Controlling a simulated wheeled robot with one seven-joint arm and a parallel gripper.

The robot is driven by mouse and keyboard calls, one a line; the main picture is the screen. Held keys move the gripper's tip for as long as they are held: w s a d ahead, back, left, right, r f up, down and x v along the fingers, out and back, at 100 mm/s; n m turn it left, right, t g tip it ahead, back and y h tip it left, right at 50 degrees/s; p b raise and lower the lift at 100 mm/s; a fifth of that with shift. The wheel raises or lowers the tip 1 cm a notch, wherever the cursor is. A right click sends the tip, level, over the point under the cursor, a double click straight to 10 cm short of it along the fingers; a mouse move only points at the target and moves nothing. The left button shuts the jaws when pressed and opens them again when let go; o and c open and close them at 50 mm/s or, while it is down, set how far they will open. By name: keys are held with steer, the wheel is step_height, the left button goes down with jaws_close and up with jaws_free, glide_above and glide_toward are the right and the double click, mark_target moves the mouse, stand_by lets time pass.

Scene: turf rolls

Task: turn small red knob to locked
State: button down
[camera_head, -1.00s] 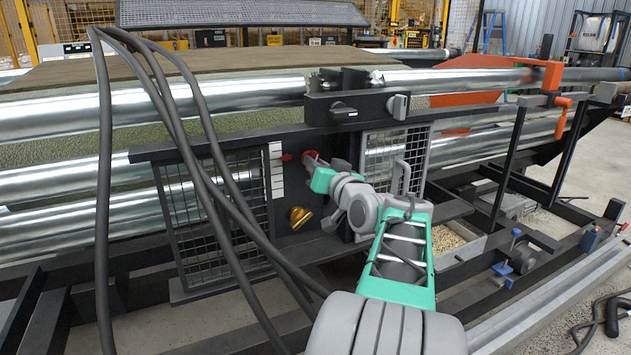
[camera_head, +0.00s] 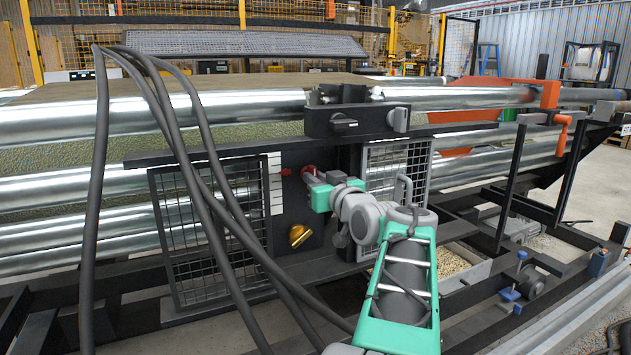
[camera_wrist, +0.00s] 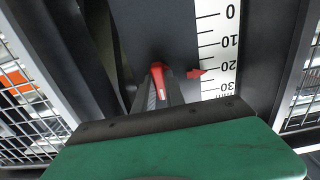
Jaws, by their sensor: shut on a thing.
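The small red knob (camera_wrist: 158,72) shows in the wrist view between the tips of my gripper (camera_wrist: 157,88). In the head view the red knob (camera_head: 309,172) sits on the dark panel (camera_head: 290,215), at the end of my gripper (camera_head: 317,181). My gripper is shut on the knob. The fingers and the green gripper body hide much of it, and its exact angle is hard to read.
A brass knob (camera_head: 299,235) is below. Mesh guards (camera_head: 213,230) flank the panel. Black cables (camera_head: 100,190) hang in front.

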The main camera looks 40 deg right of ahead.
steer(key=c, duration=1.4)
jaws_free()
steer(key=p+v, duration=0.1)
steer(key=v, duration=0.7)
steer(key=shift+p, duration=0.3)
steer(key=shift+w, duration=0.1)
